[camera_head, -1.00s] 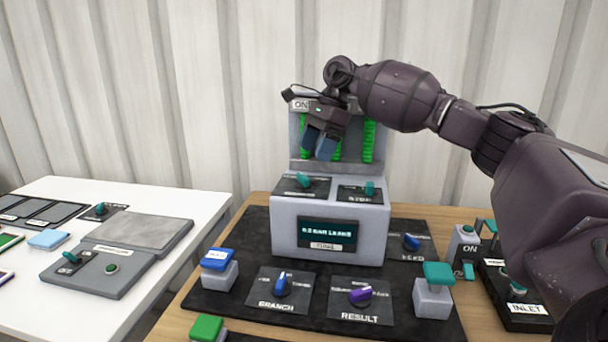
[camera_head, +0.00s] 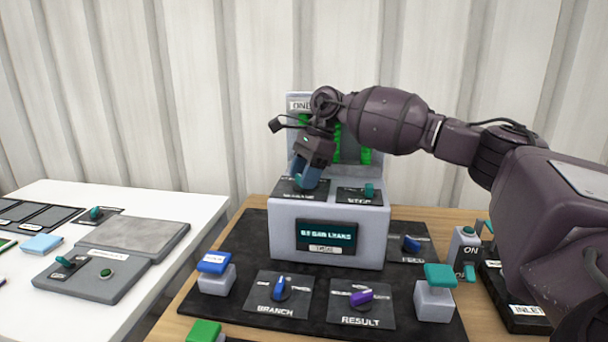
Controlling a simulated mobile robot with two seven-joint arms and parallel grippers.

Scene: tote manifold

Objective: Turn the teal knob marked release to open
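A grey box (camera_head: 285,230) with a small screen stands on the black mat and carries two dark plates on its top. The left plate (camera_head: 286,189) held a teal knob that is now hidden behind my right gripper (camera_head: 306,180); its label is too blurred to read. The right plate, which appears to read STEP, has its own teal knob (camera_head: 369,190). My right gripper points down with its blue fingertips at the left plate, around or against the hidden knob. I cannot tell whether the fingers are closed on it. My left gripper is not in view.
A panel with green bars (camera_head: 366,150) rises behind the box. In front are a blue BRANCH knob (camera_head: 280,290), a purple RESULT knob (camera_head: 361,297), a blue-topped block (camera_head: 214,263) and a teal-topped block (camera_head: 439,275). A white table (camera_head: 160,207) stands at left.

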